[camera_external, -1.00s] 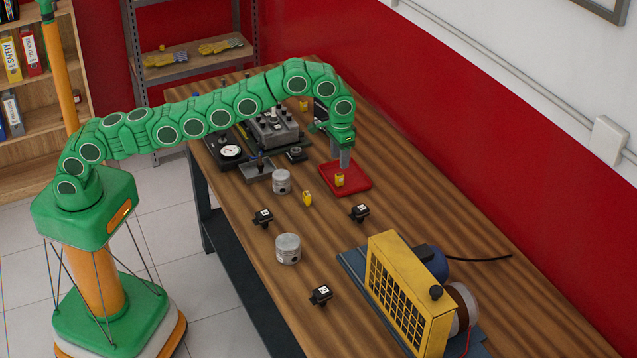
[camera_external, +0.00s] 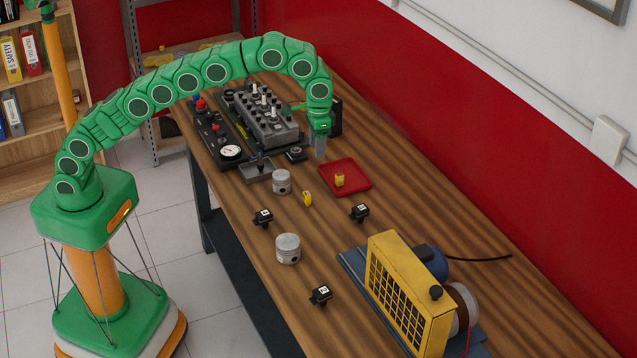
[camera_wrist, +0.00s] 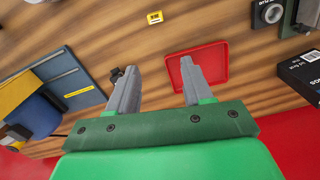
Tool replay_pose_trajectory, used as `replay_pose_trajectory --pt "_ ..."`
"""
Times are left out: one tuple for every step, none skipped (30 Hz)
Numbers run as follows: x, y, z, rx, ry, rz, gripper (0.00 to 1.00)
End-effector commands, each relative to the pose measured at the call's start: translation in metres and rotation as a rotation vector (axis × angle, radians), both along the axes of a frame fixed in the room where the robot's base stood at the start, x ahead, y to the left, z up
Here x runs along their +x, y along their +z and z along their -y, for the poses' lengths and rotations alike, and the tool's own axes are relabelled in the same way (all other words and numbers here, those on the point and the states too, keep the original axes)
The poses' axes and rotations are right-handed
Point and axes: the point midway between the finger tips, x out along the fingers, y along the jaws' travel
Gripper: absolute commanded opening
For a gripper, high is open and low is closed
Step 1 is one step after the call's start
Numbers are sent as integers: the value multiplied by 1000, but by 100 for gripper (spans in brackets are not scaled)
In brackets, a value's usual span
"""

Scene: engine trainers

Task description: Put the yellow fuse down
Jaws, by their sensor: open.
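A small yellow fuse (camera_external: 340,180) stands on the red tray (camera_external: 354,170) in the external view. A second yellow fuse (camera_external: 307,198) lies on the bare table in front of the tray; a yellow piece on the wood (camera_wrist: 154,17) in the wrist view looks like this one. My gripper (camera_external: 320,153) hangs beside the tray's back left corner, apart from the fuse. In the wrist view my gripper (camera_wrist: 157,70) has its fingers wide apart with nothing between them. The tray (camera_wrist: 216,66) lies behind the right finger, which seems to hide the fuse on it.
A grey engine block (camera_external: 268,122) and a gauge panel (camera_external: 211,132) stand to the left. Two pistons (camera_external: 282,182) (camera_external: 288,249) and several black relays (camera_external: 359,212) are on the table. A yellow-framed engine unit (camera_external: 405,290) stands at front right. Wood right of the tray is clear.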

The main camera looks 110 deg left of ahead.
Motion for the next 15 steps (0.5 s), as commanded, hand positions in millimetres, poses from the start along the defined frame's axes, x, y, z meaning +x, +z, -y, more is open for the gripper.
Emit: replay_pose_trajectory --pt "-7 8 9 -2 -13 -4 50" --pt "-10 13 14 -3 -21 -3 50" --pt "-15 18 19 -4 -31 -5 50" --pt "-19 21 24 -5 -39 -7 50" --pt "-23 24 29 -6 -47 -9 50" --pt "-28 30 35 -7 -58 -8 50" --pt "-32 34 40 -7 -66 -7 50" --pt "-36 36 44 -7 -74 -9 50" --pt "-42 40 50 -9 -84 -13 50" --pt "-47 43 55 -10 -91 -14 50" --pt "-51 47 59 -10 -99 -14 50" --pt "-57 51 65 -12 -109 -15 50" --pt "-63 53 70 -12 -117 -19 50" --pt "-68 55 75 -14 -125 -21 50" --pt "-75 60 81 -15 -136 -21 50"
